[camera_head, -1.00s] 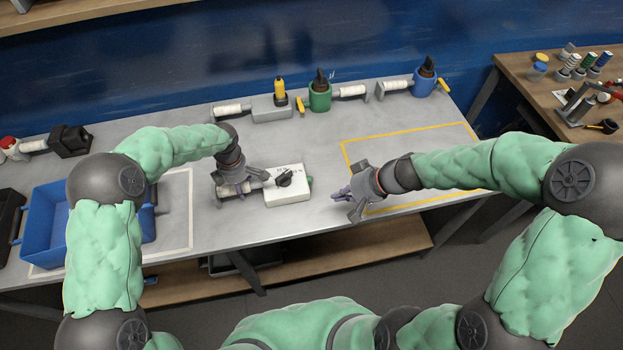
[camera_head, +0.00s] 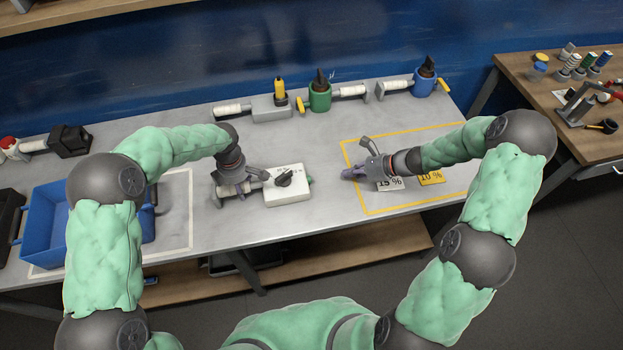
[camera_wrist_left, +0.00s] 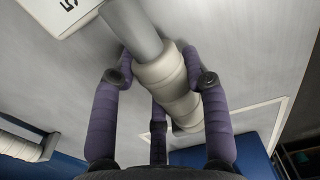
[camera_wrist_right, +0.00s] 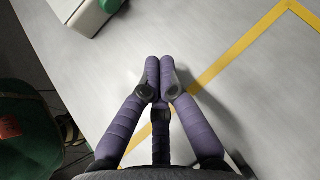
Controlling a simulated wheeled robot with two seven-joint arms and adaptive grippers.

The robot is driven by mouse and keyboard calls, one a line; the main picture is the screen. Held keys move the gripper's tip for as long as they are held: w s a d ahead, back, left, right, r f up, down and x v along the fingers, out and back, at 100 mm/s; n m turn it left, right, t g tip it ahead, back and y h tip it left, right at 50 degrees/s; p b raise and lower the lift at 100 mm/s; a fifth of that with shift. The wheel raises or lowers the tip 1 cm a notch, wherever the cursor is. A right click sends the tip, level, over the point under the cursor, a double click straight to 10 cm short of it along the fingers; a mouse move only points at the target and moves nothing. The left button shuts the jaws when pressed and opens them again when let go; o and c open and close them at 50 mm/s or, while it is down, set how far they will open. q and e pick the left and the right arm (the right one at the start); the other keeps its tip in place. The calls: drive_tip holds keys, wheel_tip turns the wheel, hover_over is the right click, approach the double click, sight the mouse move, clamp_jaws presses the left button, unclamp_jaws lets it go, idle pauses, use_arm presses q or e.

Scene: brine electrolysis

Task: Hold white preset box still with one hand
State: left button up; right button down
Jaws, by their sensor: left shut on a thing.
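The white preset box (camera_head: 291,195) lies on the grey table near its front edge, a black knob (camera_head: 284,178) on its top. A grip wrapped in pale tape (camera_wrist_left: 168,78) extends from its left side. My left gripper (camera_head: 243,184) is shut around this grip; the left wrist view shows its purple fingers on both sides. Part of the box (camera_wrist_left: 62,8) shows at that view's top edge. My right gripper (camera_head: 347,174) is right of the box, apart from it, over the yellow outline. In the right wrist view its fingertips (camera_wrist_right: 160,66) are together, with nothing between them.
A yellow-outlined area (camera_head: 345,157) holds 15 % (camera_head: 391,184) and 10 % (camera_head: 431,178) cards. A blue bin (camera_head: 42,228) stands at left. A green holder (camera_head: 320,97) and a blue holder (camera_head: 424,83) stand along the back. Table between box and back row is clear.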

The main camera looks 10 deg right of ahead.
sight(324, 183)
drive_tip(key=shift+w+d+f+m, duration=0.3)
drive_tip(key=shift+f+m, duration=0.15)
drive_tip(key=shift+m, duration=0.15)
drive_tip(key=shift+w+d+f+m, duration=0.25)
drive_tip(key=shift+f+m, duration=0.2)
drive_tip(key=shift+m, duration=0.15)
drive_tip(key=shift+a, duration=4.45)
drive_tip(key=shift+a, duration=0.15)
drive_tip(key=shift+a, duration=0.3)
drive_tip(key=shift+a, duration=0.6)
drive_tip(key=shift+d, duration=1.05)
